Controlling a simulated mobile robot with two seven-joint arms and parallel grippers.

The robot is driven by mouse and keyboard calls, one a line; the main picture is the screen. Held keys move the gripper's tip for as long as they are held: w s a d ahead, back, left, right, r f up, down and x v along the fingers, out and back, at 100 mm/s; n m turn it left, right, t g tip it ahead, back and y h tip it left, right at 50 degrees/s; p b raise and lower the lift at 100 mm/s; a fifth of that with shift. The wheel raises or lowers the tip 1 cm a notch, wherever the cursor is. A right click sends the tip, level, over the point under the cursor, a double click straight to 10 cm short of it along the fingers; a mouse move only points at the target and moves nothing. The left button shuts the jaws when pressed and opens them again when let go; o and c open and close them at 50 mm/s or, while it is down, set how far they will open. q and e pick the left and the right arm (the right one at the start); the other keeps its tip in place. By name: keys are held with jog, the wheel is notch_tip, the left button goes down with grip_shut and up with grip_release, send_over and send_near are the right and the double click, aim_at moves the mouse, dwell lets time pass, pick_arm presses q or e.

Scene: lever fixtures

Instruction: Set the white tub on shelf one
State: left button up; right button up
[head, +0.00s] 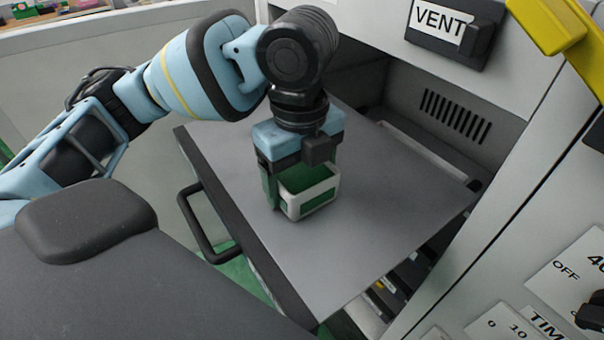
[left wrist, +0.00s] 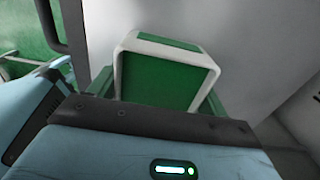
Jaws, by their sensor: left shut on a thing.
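The white tub (head: 316,202) has a white frame with green panels and hangs upright at my left gripper (head: 300,188). The gripper points down and is shut on the tub, with one green finger showing on its left side. The tub is over the middle of a grey flat shelf (head: 392,195); I cannot tell whether its base touches the surface. The left wrist view shows the tub (left wrist: 162,74) close up between the fingers, with the grey surface behind it. No shelf number is readable. My right gripper is not in view.
The shelf sticks out of a white cabinet and has a black handle (head: 194,228) on its near left edge. A VENT switch (head: 455,30) is above the opening. A yellow lever (head: 549,28) is at top right, dial panels (head: 570,268) at lower right. The shelf's right part is clear.

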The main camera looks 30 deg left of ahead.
aim_at(300, 176)
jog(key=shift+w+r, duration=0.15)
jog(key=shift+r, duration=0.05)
pick_arm(q)
jog(key=o, duration=1.1)
jog(key=shift+c, duration=0.2)
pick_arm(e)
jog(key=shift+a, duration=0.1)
pick_arm(q)
jog(key=shift+r, duration=0.45)
notch_tip(300, 176, up, 11)
jog(key=p, duration=0.2)
jog(key=shift+r+p, duration=0.15)
jog(key=shift+p, duration=0.2)
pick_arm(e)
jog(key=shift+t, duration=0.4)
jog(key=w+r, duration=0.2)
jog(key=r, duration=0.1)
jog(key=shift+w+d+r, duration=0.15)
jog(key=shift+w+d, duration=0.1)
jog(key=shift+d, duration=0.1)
